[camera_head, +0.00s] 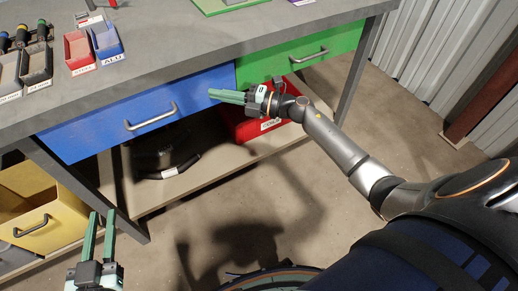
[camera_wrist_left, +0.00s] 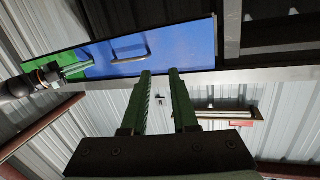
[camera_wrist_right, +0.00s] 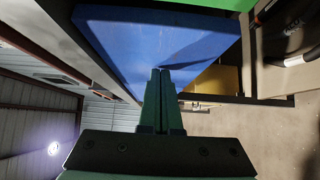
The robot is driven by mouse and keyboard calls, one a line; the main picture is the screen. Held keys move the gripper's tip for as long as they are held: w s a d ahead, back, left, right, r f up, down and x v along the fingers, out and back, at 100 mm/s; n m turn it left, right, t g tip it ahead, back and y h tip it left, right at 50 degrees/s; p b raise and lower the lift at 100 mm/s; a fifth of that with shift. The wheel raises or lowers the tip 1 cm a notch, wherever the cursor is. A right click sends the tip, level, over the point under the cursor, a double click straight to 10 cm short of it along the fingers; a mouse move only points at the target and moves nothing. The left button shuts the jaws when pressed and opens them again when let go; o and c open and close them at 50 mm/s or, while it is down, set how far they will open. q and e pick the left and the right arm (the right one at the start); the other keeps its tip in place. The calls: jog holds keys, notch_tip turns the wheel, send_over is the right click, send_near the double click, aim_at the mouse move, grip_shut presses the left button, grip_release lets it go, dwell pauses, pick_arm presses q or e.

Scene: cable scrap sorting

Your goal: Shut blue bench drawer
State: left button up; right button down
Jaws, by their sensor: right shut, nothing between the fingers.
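The blue drawer (camera_head: 135,110) is under the bench top, its front close to flush with the bench edge and no interior showing. Its metal handle (camera_head: 151,117) is clear of both grippers. My right gripper (camera_head: 213,94) is shut and empty, its fingertips at the right end of the blue front; the right wrist view shows the tips against the blue panel (camera_wrist_right: 150,45), though contact is hard to tell. My left gripper (camera_head: 100,217) is open and empty, low in front of the bench, away from the drawer. The left wrist view also shows the blue front (camera_wrist_left: 180,43).
A green drawer (camera_head: 300,52) is right of the blue one. A red bin (camera_head: 250,127) and dark cables (camera_head: 172,170) lie on the lower shelf (camera_head: 200,165). A yellow drawer (camera_head: 40,215) is at the left. Small trays (camera_head: 78,50) stand on the bench top. The floor in front is clear.

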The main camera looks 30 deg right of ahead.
pick_arm(q)
jog(key=shift+w+r+t+h, duration=0.15)
jog(key=shift+w+r, duration=0.1)
jog(key=shift+r, duration=0.2)
jog(key=shift+w+r+t+h, duration=0.15)
jog(key=shift+w+r, duration=0.05)
jog(key=shift+r, duration=0.25)
pick_arm(e)
jog(key=shift+w+d+r, duration=0.1)
jog(key=shift+w+r, duration=0.05)
jog(key=shift+w, duration=0.75)
jog(key=shift+r, duration=0.1)
